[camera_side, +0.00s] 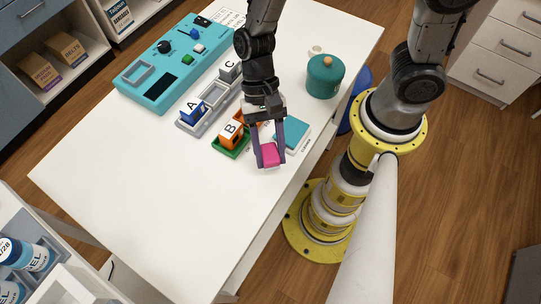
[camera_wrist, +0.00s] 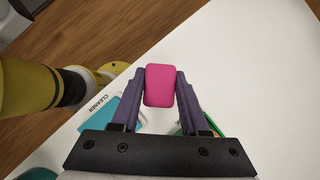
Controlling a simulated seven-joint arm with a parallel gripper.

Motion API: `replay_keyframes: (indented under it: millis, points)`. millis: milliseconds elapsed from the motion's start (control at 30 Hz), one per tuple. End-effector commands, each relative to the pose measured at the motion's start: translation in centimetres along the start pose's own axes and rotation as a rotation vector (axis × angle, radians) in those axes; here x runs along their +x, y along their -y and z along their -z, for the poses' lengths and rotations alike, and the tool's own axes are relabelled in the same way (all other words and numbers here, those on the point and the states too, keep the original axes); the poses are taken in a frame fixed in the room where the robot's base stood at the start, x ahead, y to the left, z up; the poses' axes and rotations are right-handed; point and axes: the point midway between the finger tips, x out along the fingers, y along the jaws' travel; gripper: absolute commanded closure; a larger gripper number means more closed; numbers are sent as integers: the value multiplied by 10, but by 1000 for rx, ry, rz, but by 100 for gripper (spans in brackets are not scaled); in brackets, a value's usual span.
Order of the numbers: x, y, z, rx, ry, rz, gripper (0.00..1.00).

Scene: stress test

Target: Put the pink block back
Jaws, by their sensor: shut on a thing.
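The pink block (camera_side: 270,155) is between the purple fingers of my gripper (camera_side: 269,160), near the table's right-hand edge. In the wrist view the pink block (camera_wrist: 160,85) fills the gap between both fingertips (camera_wrist: 160,88), and my gripper is shut on it. In the side view it is just right of and in front of the green tray with the orange block marked B (camera_side: 231,132). I cannot tell how high the block is above the table.
A teal book-like item (camera_side: 292,135), labelled CLEANER (camera_wrist: 97,128) in the wrist view, lies beside the gripper. A grey tray (camera_side: 205,125) holds blocks marked A (camera_side: 192,110) and C (camera_side: 230,68). A teal panel (camera_side: 150,90) and teal pot (camera_side: 324,76) stand behind. The front table (camera_side: 150,200) is clear.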

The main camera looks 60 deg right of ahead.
Motion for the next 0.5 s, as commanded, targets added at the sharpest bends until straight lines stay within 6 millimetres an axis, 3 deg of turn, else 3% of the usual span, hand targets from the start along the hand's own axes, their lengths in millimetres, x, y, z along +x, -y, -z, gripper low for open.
replay_keyframes:
  millis: [200, 500]
  points:
    - [23, -2, 15, 2, 1, -3, 100]
    - [24, -1, 16, -1, 0, -1, 100]
